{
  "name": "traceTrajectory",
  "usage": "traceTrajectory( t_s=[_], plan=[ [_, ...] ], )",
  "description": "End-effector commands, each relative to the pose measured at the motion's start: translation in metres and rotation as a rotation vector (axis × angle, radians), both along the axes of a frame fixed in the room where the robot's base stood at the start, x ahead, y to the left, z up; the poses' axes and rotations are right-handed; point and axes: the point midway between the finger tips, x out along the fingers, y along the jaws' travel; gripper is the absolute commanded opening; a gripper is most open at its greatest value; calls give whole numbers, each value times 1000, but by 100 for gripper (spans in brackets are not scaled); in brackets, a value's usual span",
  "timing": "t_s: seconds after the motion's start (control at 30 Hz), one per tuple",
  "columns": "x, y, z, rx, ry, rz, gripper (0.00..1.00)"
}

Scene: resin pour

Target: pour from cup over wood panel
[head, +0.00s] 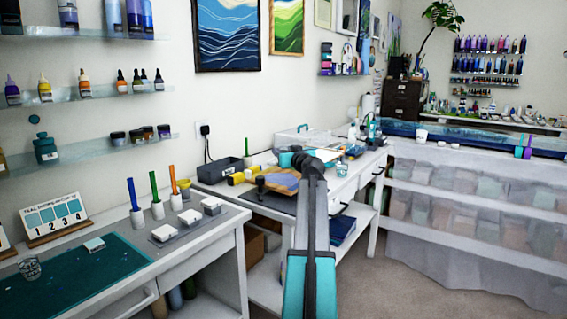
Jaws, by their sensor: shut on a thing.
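The wood panel (284,184) lies on the dark mat on the white workbench, with tan and bluish areas on its top. My arm reaches across the bench from the front, and its far end bends left above the panel's back part. My gripper (282,158) is there, small and partly hidden by my own wrist. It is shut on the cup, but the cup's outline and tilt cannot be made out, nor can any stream. A clear cup with teal in it (342,166) stands to the right of my wrist.
A yellow and black tool (240,177) lies left of the panel, near a black bin (222,170). A clear box (291,142) stands behind. The left desk holds a teal mat (75,275) and white blocks (188,217). Open floor (410,285) lies right of my arm.

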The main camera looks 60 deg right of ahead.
Motion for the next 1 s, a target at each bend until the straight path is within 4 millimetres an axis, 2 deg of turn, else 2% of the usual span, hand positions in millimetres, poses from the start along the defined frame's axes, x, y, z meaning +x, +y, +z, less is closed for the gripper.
traceTrajectory(
  t_s=[0.03,0.2,1.0],
  plan=[
    [0,1,-10,1,-1,1,20],
    [0,0,-19,-1,0,0,20],
    [1,1,-13,51,-20,2,20]
  ],
)
